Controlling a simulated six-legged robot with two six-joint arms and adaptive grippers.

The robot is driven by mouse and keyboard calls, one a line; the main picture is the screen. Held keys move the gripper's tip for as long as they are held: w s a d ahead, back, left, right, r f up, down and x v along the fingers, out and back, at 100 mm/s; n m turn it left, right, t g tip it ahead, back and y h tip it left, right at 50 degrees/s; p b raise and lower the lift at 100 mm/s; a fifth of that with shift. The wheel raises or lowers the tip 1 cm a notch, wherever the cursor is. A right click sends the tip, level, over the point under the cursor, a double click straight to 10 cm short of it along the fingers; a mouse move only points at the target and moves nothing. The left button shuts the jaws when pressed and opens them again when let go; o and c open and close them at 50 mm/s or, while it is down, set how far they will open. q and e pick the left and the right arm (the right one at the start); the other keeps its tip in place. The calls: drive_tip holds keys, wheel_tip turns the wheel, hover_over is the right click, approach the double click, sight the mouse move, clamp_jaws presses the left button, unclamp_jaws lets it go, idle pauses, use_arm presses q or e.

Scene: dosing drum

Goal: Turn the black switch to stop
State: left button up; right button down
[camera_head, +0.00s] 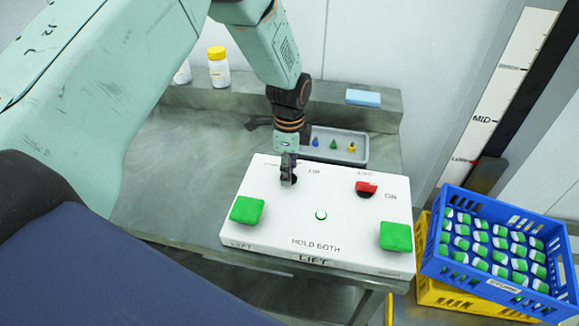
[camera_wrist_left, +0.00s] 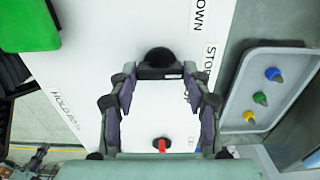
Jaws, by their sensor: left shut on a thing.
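The black switch (camera_wrist_left: 158,58) sits on the white control panel (camera_wrist_left: 100,62). In the head view it is mostly hidden behind my left gripper (camera_head: 288,172). In the left wrist view my left gripper (camera_wrist_left: 160,78) has one finger on each side of the switch's black grip and is shut on it. The words STOP and DOWN are printed beside the switch, partly covered by a finger. I cannot tell which label the switch points to. My right gripper is not in view.
A grey tray (camera_head: 362,136) with small coloured parts lies behind. A blue crate (camera_head: 440,262) of green-and-white containers stands right.

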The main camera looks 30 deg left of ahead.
use_arm(q)
drive_tip(key=o, duration=1.2)
drive_tip(key=shift+c, duration=0.2)
wheel_tip(320, 180, up, 12)
